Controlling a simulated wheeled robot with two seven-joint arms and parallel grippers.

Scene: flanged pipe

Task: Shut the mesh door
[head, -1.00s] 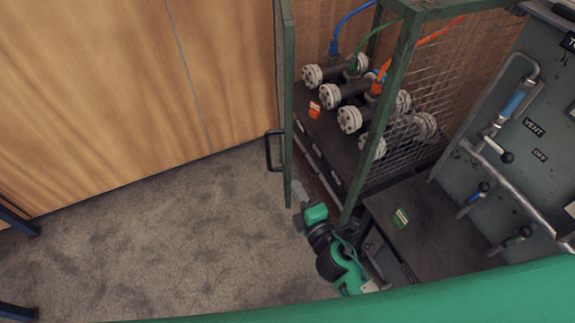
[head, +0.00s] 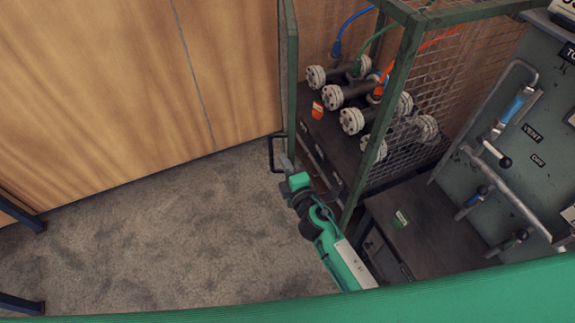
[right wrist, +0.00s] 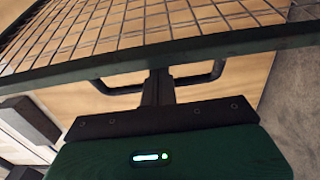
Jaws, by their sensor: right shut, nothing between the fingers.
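The mesh door (head: 291,85) of the green cage stands open and shows almost edge-on in the head view. Its black handle (head: 271,153) sticks out on the left side. My right gripper (head: 287,163) is at the door's lower edge, close to the handle. In the right wrist view, the shut, empty fingers (right wrist: 158,88) point at the door's green frame bar (right wrist: 240,46), with the mesh above it. The handle (right wrist: 215,74) shows beyond the fingers, partly hidden by them. I cannot tell whether the fingers touch the door. My left gripper is out of view.
The cage (head: 402,95) holds several flanged pipes (head: 352,121) with coloured hoses and an orange tag (head: 318,109). A dark cabinet (head: 425,235) and a grey-green valve panel (head: 510,150) stand on the right. Grey floor (head: 170,240) left of the door is clear, up to a wooden wall (head: 100,100).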

